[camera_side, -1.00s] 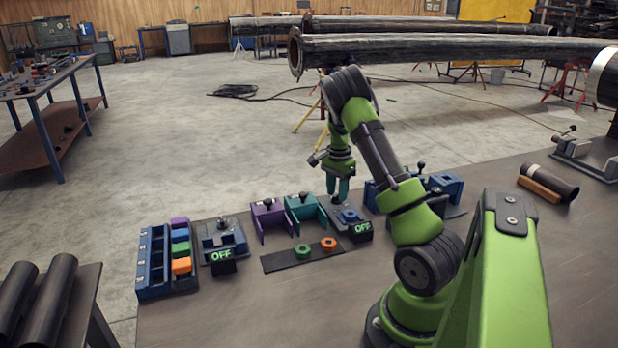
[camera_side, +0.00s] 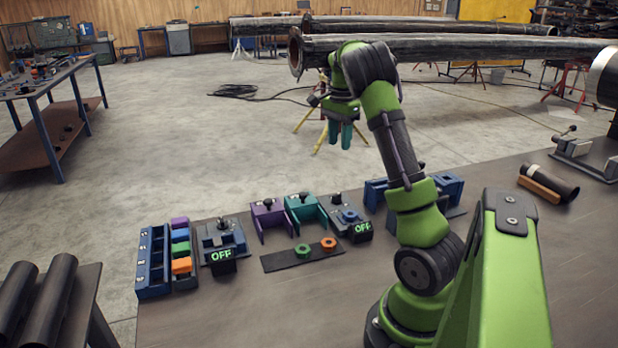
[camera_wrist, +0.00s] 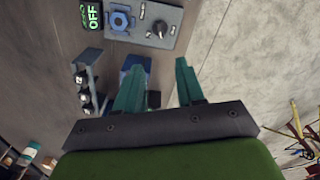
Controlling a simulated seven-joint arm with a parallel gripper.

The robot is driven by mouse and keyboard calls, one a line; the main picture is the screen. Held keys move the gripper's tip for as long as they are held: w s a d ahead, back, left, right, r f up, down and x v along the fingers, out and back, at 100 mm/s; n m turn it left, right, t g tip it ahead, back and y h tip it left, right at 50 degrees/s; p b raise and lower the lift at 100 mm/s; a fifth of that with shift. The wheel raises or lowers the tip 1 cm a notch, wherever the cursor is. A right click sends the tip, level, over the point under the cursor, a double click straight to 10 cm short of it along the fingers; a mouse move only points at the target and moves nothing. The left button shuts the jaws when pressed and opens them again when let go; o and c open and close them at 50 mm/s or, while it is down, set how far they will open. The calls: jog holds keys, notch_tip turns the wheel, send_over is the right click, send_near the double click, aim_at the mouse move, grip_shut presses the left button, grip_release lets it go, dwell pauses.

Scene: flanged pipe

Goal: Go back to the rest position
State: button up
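My gripper (camera_side: 339,136) is raised in the air above and behind the row of fixtures, with its teal fingers pointing down. In the wrist view my gripper (camera_wrist: 158,80) shows its two fingers spread apart with nothing between them. Below it is a grey fixture (camera_side: 345,206) with a blue nut-like part (camera_wrist: 120,20) on it and a sign (camera_side: 362,228) that reads OFF in green. The gripper touches nothing.
On the bench stand a purple bracket (camera_side: 268,218), a teal bracket (camera_side: 305,211), another OFF fixture (camera_side: 219,240), a blue rack (camera_side: 153,262) and blue blocks (camera_side: 447,187). A dark strip (camera_side: 277,262) carries a green and an orange ring. Long pipes (camera_side: 450,46) lie behind.

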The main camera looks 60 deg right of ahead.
jog(key=w+a+r+n+t, duration=0.15)
jog(key=a+n, duration=0.45)
jog(key=a, duration=0.6)
jog(key=w+a+n+t, duration=0.1)
jog(key=a+n+t, duration=0.3)
jog(key=a, duration=0.8)
jog(key=s+a+r+n+t+y, duration=0.1)
jog(key=s+a+n, duration=0.2)
jog(key=a, duration=0.5)
jog(key=s+a+r+n+y, duration=0.1)
jog(key=s+a+n, duration=0.3)
jog(key=a, duration=0.4)
jog(key=shift+s+a+r+n+t, duration=0.2)
jog(key=shift+s+r+n+t, duration=0.15)
jog(key=shift+n, duration=0.45)
jog(key=shift+o, duration=0.4)
jog(key=shift+w, duration=0.1)
